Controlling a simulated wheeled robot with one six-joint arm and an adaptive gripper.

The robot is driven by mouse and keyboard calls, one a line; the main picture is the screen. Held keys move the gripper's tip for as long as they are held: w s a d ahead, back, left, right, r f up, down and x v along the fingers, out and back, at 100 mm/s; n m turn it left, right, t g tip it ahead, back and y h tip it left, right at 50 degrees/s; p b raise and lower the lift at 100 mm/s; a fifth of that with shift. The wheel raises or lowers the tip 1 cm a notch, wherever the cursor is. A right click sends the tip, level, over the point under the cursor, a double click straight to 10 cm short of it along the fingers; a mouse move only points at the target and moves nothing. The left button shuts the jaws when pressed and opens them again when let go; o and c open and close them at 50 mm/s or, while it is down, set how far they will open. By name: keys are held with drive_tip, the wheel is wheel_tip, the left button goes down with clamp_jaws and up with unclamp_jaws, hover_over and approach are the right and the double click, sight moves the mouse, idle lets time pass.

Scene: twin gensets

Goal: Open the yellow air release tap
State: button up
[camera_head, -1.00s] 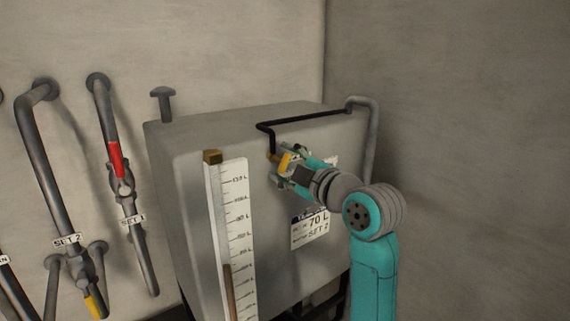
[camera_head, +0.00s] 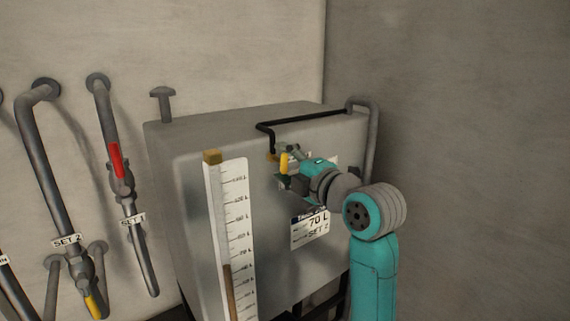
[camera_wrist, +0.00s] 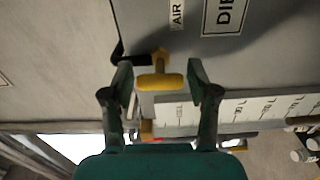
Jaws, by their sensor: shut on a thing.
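The yellow air release tap (camera_head: 284,163) is on the front of the grey tank near its top, at the end of a thin black pipe (camera_head: 300,118). In the head view its handle looks roughly upright. In the wrist view the yellow handle (camera_wrist: 160,82) lies crosswise between my two fingers. My gripper (camera_wrist: 159,76) is shut on the handle, one finger at each end. In the head view my gripper (camera_head: 287,164) reaches the tap from the right and partly hides the tap body.
Pipes with a red valve handle (camera_head: 115,160) and a yellow one (camera_head: 95,306) run along the left wall. An "AIR" label (camera_wrist: 177,13) sits near the tap.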

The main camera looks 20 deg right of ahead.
drive_tip(key=o, duration=1.2)
drive_tip(key=v, duration=1.2)
